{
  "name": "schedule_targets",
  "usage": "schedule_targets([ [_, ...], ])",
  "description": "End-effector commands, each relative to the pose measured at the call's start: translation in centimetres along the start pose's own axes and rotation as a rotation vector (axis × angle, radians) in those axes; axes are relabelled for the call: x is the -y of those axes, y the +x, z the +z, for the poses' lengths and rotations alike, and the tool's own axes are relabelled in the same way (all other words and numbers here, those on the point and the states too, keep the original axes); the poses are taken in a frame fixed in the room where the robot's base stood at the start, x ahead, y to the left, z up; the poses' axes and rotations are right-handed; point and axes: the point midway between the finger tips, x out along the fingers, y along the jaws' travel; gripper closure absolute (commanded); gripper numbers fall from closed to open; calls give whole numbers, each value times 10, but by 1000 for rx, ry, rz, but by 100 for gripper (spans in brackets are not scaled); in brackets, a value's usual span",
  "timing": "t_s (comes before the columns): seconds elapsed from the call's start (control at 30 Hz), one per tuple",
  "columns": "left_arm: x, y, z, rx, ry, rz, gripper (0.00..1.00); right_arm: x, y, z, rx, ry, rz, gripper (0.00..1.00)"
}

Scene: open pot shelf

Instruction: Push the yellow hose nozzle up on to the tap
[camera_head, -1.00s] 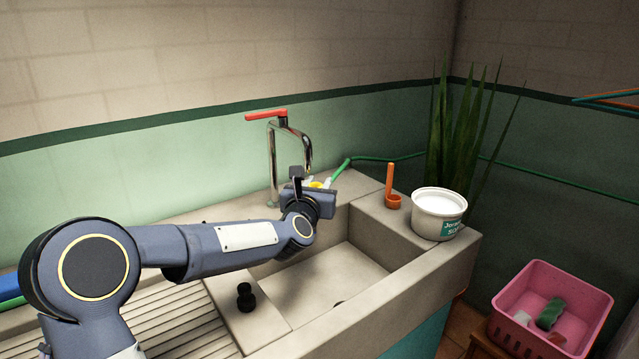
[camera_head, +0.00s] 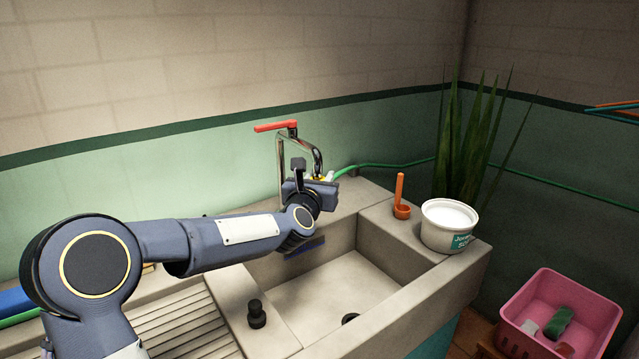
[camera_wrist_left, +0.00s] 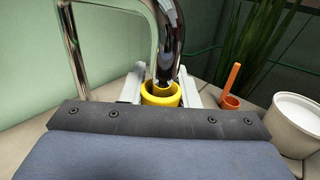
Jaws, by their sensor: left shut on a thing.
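The yellow hose nozzle (camera_wrist_left: 160,99) is an upright, open-topped yellow cup in the left wrist view. My left gripper (camera_wrist_left: 161,90) is shut on it, with one pale finger on each side. The chrome tap (camera_wrist_left: 170,45) bends down so that its spout end lines up with the nozzle's mouth. I cannot tell how far the spout sits inside it. In the head view the tap (camera_head: 282,160) has a red lever, and my left gripper (camera_head: 321,183) is at its spout, hiding most of the nozzle. My right gripper is not in view.
The stone sink (camera_head: 385,280) lies below my arm. An orange ladle (camera_head: 400,195) and a white tub (camera_head: 449,228) stand on its right ledge. A black plug (camera_head: 256,314) stands on the front divider. A green hose (camera_head: 400,164) runs along the wall behind. A pink basket (camera_head: 590,305) is at the right.

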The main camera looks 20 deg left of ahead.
Motion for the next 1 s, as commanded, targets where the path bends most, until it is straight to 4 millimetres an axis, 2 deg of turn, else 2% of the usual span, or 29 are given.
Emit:
schedule_targets([
  [1.0, 0, 1, 11, 3, 1, -1, 95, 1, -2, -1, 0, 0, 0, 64],
])
